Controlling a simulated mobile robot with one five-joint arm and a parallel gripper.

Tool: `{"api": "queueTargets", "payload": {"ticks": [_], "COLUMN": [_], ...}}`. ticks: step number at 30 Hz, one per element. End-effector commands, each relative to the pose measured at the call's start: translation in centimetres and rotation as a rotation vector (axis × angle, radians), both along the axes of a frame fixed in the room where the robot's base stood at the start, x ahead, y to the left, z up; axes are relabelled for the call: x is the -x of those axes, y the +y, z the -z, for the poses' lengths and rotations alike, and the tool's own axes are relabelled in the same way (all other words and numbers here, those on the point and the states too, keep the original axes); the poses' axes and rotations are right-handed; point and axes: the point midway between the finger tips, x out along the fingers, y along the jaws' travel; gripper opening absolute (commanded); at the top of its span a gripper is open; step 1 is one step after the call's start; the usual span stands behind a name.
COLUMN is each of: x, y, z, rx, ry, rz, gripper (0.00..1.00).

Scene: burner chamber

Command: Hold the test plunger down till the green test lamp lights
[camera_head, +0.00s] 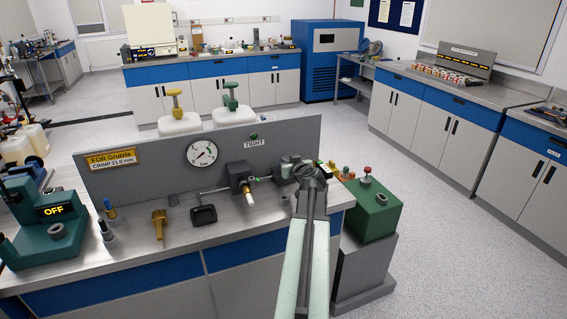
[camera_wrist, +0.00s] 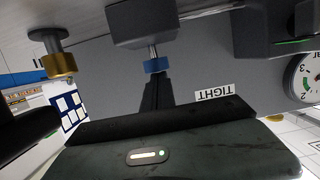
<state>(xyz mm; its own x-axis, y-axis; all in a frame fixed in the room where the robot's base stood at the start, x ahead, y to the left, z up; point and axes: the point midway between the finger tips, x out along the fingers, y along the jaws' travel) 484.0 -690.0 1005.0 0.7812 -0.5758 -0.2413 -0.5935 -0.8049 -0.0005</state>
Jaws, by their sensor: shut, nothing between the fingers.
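My gripper (camera_head: 309,171) is over the right part of the bench, in front of the grey panel. In the upside-down wrist view my dark fingers (camera_wrist: 156,90) are shut and empty. They line up with a blue-collared rod (camera_wrist: 156,66) rising from a grey block (camera_wrist: 150,22), which looks like the test plunger. The fingertips are at or very near the blue collar; whether they touch it I cannot tell. The lamp (camera_head: 254,136) above the "TIGHT" label (camera_head: 255,143) is dark green and does not look lit. The lamp does not show in the wrist view.
A round pressure gauge (camera_head: 201,153) is on the panel. A valve block with a pale handle (camera_head: 246,188) stands left of my gripper. A brass-collared part (camera_wrist: 58,64) is beside the plunger. A green box with a red knob (camera_head: 372,205) stands at the right.

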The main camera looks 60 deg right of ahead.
Motion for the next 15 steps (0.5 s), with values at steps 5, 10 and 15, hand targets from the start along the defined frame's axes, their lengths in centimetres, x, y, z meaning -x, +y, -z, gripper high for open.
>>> {"api": "queueTargets", "payload": {"ticks": [5,10,15], "x": [0.04,0.04,0.05], "y": [-0.01,0.03,0.04], "z": [2.29,2.04,2.08], "rx": [0.0,0.0,0.001], "ry": [0.001,0.005,0.007], "rz": [0.0,-0.003,-0.003], "gripper": [0.0,0.0,0.0]}}
